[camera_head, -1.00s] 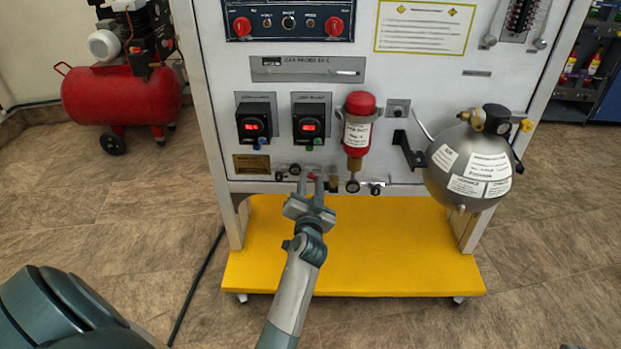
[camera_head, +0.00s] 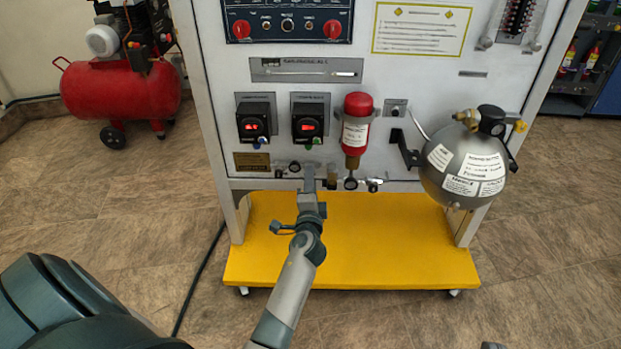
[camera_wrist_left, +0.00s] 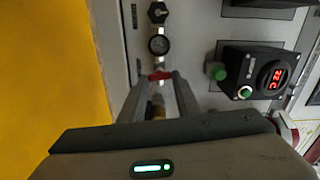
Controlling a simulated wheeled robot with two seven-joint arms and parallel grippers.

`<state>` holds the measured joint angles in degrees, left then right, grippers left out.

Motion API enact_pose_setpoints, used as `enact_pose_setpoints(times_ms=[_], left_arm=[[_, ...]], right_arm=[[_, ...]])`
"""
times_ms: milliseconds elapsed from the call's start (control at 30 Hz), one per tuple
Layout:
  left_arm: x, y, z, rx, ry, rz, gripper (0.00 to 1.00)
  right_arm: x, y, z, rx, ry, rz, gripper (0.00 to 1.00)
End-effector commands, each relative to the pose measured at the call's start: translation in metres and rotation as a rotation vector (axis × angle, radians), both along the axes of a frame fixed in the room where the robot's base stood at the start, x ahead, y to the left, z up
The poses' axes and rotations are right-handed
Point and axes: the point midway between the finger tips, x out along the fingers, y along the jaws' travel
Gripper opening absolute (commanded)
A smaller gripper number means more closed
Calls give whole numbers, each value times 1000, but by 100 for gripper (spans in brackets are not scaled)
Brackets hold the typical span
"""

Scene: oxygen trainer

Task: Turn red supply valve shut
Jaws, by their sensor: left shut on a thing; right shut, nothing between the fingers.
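The red supply valve (camera_wrist_left: 160,76) shows in the left wrist view as a small red handle on the pipe row along the panel's lower edge. My left gripper (camera_wrist_left: 157,88) is shut on it, with a finger on either side. In the head view my left gripper (camera_head: 308,178) reaches up to the pipe row and is seen edge-on, one finger in front of the other. It hides the red handle there.
A round gauge (camera_wrist_left: 159,44) and a black knob (camera_wrist_left: 157,12) sit on the same line. Two black display boxes (camera_head: 254,122) and a red cylinder (camera_head: 356,125) are above. A grey sphere tank (camera_head: 464,165) juts out at right. The yellow base (camera_head: 390,240) lies below.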

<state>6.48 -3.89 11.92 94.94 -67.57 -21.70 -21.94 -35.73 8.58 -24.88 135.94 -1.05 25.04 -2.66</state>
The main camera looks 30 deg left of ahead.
Motion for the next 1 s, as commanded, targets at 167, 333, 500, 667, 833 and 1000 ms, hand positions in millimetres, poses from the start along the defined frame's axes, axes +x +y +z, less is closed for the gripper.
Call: enact_pose_setpoints(times_ms=[167, 333, 500, 667, 833, 1000], left_arm=[[0, -1, 0, 76, 48, -2, 7], [0, -1, -1, 114, 70, -1, 7], [0, -1, -1, 126, 77, -1, 7], [0, -1, -1, 126, 77, -1, 7], [0, -1, -1, 126, 77, -1, 42], [0, 0, -1, 125, 76, -1, 48]], right_arm=[[-3, 4, -12, -20, 50, 13, 0], [-4, 6, -18, -29, 76, 17, 0], [-3, 6, -18, -28, 79, 17, 0], [-2, 5, -15, -25, 72, 13, 0], [-2, 5, -12, -21, 67, 11, 0], [-2, 4, -12, -20, 67, 10, 0]])
